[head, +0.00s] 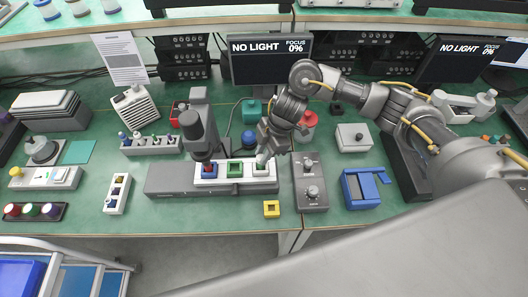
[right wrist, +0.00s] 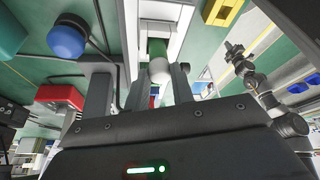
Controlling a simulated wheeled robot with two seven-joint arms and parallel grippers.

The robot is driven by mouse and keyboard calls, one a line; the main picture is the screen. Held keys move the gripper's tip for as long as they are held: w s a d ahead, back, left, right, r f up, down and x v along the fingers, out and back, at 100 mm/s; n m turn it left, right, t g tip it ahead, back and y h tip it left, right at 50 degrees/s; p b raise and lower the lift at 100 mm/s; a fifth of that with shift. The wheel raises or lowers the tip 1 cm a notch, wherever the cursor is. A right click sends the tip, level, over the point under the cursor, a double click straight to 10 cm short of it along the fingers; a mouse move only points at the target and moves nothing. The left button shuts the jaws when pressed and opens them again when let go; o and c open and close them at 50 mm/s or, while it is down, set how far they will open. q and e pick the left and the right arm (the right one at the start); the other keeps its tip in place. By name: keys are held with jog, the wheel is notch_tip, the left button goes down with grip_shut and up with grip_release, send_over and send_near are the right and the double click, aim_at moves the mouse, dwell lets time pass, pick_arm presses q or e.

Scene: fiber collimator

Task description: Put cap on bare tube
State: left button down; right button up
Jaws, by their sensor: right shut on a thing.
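My right gripper (head: 264,154) is over the right end of a white block (head: 218,181) on a long grey base. In the right wrist view its fingers (right wrist: 157,84) are closed around a small white rounded piece (right wrist: 159,71); whether this is the cap cannot be told. The block has a blue-and-red socket (head: 209,170), a green socket (head: 235,169) and a third socket partly hidden under the gripper. I cannot make out the bare tube for certain. My left gripper is not in view.
A dark microscope-like stand (head: 192,130) rises behind the block's left end. A grey box with knobs (head: 311,183) stands close on the right. A yellow frame (head: 271,209) lies in front, near the table edge. A rack (head: 150,146) and a tray with colored pieces (head: 34,211) are left.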

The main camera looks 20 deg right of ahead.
dwell(0.5)
dwell(0.3)
jog(key=o, duration=1.5)
jog(key=shift+p, duration=0.3)
notch_tip(320, 180, up, 7)
jog(key=p, duration=0.7)
grip_shut()
